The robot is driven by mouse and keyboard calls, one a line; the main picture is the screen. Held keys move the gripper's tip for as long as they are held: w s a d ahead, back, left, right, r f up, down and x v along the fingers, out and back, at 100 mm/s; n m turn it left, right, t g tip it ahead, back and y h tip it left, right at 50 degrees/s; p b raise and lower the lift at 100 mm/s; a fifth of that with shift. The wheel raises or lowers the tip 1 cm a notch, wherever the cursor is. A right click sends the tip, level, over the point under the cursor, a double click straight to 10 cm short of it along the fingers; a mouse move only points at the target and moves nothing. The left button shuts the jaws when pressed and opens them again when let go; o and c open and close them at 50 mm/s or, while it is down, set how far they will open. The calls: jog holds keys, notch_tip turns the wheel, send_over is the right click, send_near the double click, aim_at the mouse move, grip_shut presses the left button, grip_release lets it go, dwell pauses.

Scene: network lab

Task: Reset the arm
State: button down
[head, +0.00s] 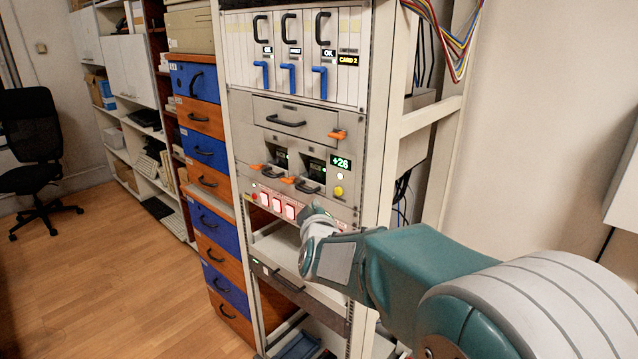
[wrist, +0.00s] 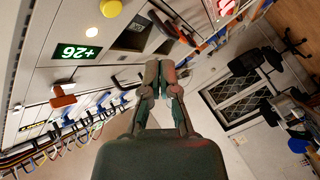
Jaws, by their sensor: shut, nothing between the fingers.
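My gripper (wrist: 168,75) is shut and empty in the wrist view, its two fingers together at the tips. In the head view my arm reaches in from the lower right. My gripper (head: 318,211) is there in front of the equipment rack (head: 384,130), just right of the lit red buttons (head: 277,203). It is small and partly hidden by my wrist, and I cannot tell whether it touches the panel. A green "+26" display (head: 341,162) and a yellow button (head: 338,191) sit above it; both also show in the wrist view, rotated.
Cards with blue handles (head: 290,77) fill the rack's top. Orange levers (head: 337,134) and black handles stick out from the panels. Coloured cables (head: 447,40) hang at the upper right. Blue and orange drawers (head: 204,150) stand left. Open floor (head: 115,270) lies before an office chair (head: 32,150).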

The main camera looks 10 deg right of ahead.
jog(key=s+f+m+g, duration=0.2)
jog(key=s+g, duration=0.1)
jog(key=s, duration=0.8)
jog(key=s+d+f+m+g+y, duration=0.1)
jog(key=s+f+m+g, duration=0.1)
jog(key=s, duration=1)
jog(key=s+f+m+g+y, duration=0.1)
jog(key=s+m+g, duration=0.3)
jog(key=s, duration=0.7)
jog(key=shift+s+d+f+g, duration=0.3)
jog(key=shift+f+g, duration=0.15)
jog(key=shift+g, duration=0.65)
jog(key=shift+w, duration=0.15)
